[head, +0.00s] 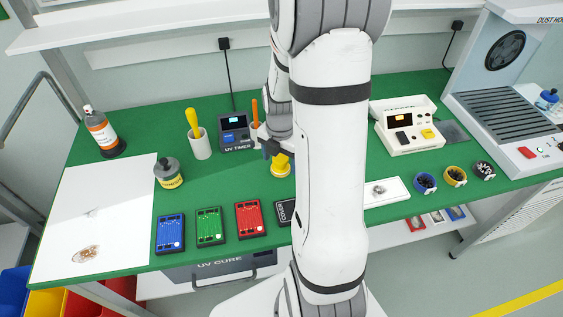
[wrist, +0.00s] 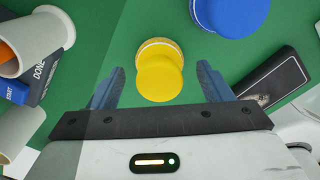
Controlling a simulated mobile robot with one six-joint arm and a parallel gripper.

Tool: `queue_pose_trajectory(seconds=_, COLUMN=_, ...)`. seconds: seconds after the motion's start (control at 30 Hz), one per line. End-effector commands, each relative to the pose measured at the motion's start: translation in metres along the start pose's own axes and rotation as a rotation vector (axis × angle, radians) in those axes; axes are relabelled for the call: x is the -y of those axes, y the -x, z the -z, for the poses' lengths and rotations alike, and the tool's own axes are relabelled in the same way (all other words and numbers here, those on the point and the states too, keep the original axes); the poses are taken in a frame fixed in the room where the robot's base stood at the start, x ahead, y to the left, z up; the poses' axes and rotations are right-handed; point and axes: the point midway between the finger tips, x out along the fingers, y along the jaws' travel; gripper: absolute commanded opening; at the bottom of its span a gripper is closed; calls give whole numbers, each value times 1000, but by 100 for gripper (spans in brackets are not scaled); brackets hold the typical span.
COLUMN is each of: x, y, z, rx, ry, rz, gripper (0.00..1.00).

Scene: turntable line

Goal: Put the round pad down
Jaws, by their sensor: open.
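The round pad (wrist: 160,80) is yellow, with a rounded top and a pale rim at its base. In the wrist view it lies between the two blue-grey fingers of my gripper (wrist: 161,72), with green showing on both sides, so neither finger appears to touch it. My gripper is open. In the head view the yellow pad (head: 281,168) is on the green bench top beside the UV timer, just below my gripper (head: 270,147). My arm hides part of the bench right of it.
A blue round piece (wrist: 232,12) is close by in the wrist view. The UV timer (head: 234,137) and a white cup (head: 200,146) with a yellow-handled tool stand to the left. Red (head: 252,219), green and blue boards lie along the front.

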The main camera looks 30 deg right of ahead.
Motion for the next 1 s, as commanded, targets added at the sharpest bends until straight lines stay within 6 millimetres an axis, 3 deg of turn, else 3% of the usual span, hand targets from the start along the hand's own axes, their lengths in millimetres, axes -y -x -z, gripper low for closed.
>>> queue_pose_trajectory(seconds=0.3, x=0, y=71, z=-1, rx=4, ry=-1, rz=-4, gripper=73)
queue_pose_trajectory(seconds=0.67, x=0, y=106, z=5, rx=8, ry=-56, rz=-8, gripper=73)
queue_pose_trajectory(seconds=0.77, x=0, y=116, z=18, rx=19, ry=-193, rz=-23, gripper=73)
queue_pose_trajectory(seconds=1.0, x=8, y=143, z=65, rx=34, ry=-728, rz=-92, gripper=73)
